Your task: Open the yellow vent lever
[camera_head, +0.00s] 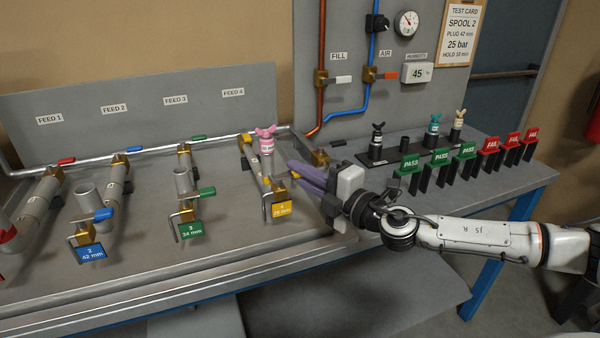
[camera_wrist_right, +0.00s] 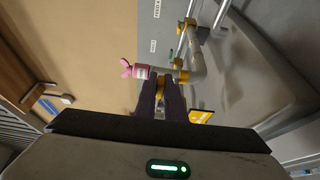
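A small yellow part, apparently the vent lever (camera_head: 295,175), shows at the right side of the Feed 4 pipe, close to the yellow tag (camera_head: 282,209). My right gripper (camera_head: 297,172) reaches in from the right, its purple fingers pointing left at this part. In the right wrist view, a narrow gap shows between the dark fingers (camera_wrist_right: 161,92), with yellow between or just beyond their tips. I cannot tell whether the fingers touch it. The fingers hide part of the lever. My left gripper is not in view.
A pink-winged plug (camera_head: 266,140) stands upright on the Feed 4 pipe, just left of the fingers. Blue (camera_head: 89,252) and green (camera_head: 191,229) tags hang on neighbouring pipes. Several PASS and FAIL markers (camera_head: 440,157) and a plug rack (camera_head: 390,155) stand behind my right arm.

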